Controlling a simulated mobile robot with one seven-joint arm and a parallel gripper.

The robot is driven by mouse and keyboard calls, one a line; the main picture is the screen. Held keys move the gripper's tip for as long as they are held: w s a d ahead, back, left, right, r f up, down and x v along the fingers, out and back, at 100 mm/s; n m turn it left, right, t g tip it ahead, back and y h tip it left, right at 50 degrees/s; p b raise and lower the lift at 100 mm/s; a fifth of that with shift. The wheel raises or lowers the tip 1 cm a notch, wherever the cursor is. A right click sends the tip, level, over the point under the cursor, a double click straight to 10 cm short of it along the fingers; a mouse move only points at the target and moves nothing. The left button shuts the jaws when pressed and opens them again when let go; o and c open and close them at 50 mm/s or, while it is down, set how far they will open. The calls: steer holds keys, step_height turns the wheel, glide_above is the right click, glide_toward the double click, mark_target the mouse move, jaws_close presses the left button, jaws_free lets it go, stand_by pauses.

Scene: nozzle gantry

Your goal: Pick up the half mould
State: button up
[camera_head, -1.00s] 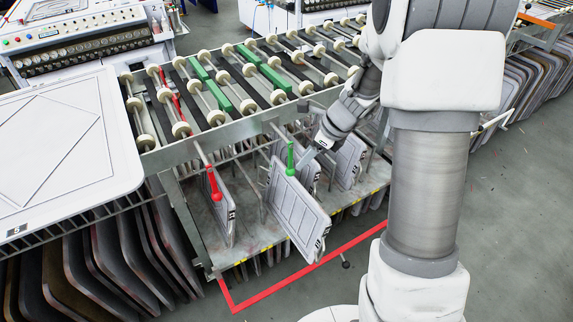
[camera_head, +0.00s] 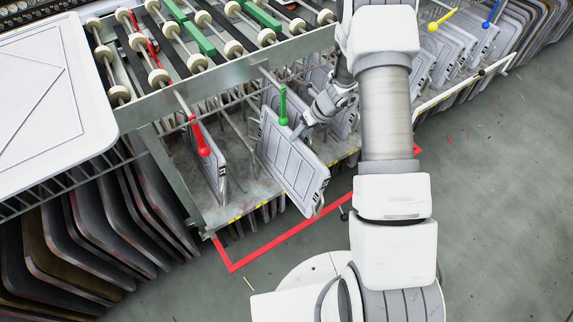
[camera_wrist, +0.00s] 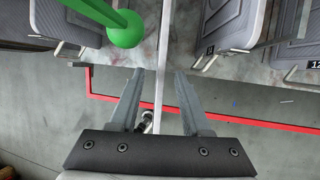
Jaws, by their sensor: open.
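Grey half moulds hang upright in the rack. The nearest half mould (camera_head: 293,168) hangs tilted beside a green-knobbed lever (camera_head: 283,107), and another half mould (camera_head: 210,165) hangs to its left by a red-knobbed lever (camera_head: 198,135). My gripper (camera_head: 298,131) is at the upper right edge of the nearest one; contact cannot be told. Grey moulds show at the upper left (camera_wrist: 70,22) and upper right (camera_wrist: 213,25), and the green knob (camera_wrist: 122,29) is close by.
A roller conveyor (camera_head: 152,104) lies above the rack. A red floor line (camera_head: 282,247) runs in front of it. More moulds (camera_head: 445,50) hang at the upper right near yellow and blue knobs. Dark panels (camera_head: 90,230) stand at the lower left. Floor at the right is mostly clear.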

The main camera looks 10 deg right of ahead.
steer(key=shift+w+b+x, duration=0.1)
steer(key=shift+b+x, duration=0.5)
steer(key=shift+x, duration=1.2)
steer(key=shift+w+b+x, duration=0.15)
steer(key=shift+b+x, duration=0.4)
steer(key=shift+x, duration=1.2)
steer(key=shift+r, duration=0.1)
steer(key=shift+c, duration=0.3)
jaws_close()
steer(key=shift+d, duration=0.1)
steer(key=shift+w+r, duration=0.1)
